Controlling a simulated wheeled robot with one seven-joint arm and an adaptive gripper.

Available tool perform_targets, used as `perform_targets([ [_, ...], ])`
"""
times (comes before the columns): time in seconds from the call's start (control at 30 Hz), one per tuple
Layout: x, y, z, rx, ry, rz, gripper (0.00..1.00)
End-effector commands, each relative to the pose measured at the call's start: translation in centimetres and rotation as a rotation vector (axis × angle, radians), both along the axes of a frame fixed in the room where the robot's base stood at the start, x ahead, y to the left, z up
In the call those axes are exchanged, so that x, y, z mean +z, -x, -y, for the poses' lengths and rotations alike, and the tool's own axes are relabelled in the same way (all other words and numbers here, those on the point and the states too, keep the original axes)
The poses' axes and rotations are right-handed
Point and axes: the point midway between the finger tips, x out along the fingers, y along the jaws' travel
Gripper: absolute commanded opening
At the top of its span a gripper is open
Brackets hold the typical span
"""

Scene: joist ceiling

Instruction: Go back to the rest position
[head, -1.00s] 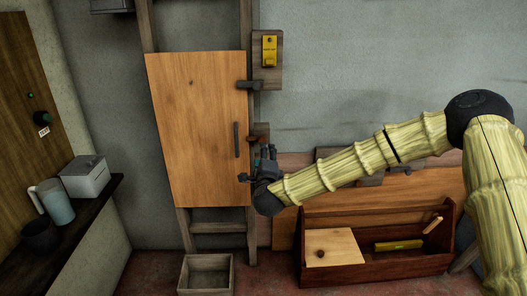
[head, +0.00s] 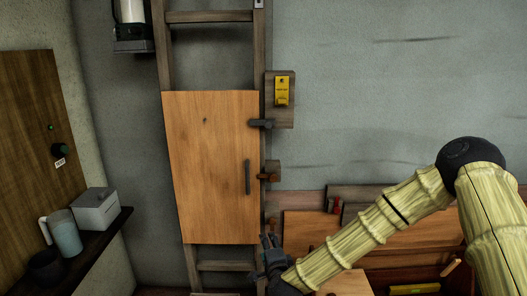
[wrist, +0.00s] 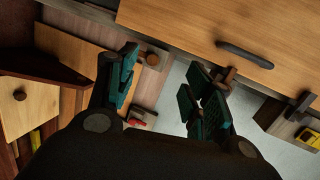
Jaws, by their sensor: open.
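My gripper (head: 271,243) is low in the head view, just right of the lower right corner of a wooden panel (head: 212,165) on a ladder. In the wrist view my gripper (wrist: 162,92) is open, with its teal pads apart and nothing between them. The panel also shows at the top of the wrist view (wrist: 190,22), with its dark bar handle (wrist: 245,54). The handle is clear of my fingers. My arm reaches in from the right of the head view.
A wooden toolbox lies at the lower right, with its wooden lid (wrist: 28,108) in the wrist view. A yellow box (head: 282,90) hangs on the wall beside the ladder (head: 165,45). A shelf (head: 100,245) at left holds a pitcher (head: 64,235). The upper right wall area is clear.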

Motion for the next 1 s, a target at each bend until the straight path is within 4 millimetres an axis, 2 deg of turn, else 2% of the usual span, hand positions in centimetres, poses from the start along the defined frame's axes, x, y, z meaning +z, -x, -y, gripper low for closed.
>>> perform_targets([
  [0.03,-2.5,1.7,-0.2,0.041,0.055,-0.041,0.51],
  [0.2,-10.3,7.8,0.3,0.182,0.243,-0.178,0.51],
  [0.37,-16.7,14.3,1.8,0.326,0.414,-0.308,0.51],
  [0.5,-21.4,20.5,4.1,0.460,0.555,-0.422,0.51],
  [0.73,-27.1,31.3,9.3,0.698,0.765,-0.613,0.51],
  [0.9,-29.1,38.6,13.6,0.868,0.889,-0.743,0.51],
  [1.0,-29.5,42.0,15.8,0.950,0.940,-0.806,0.51],
])
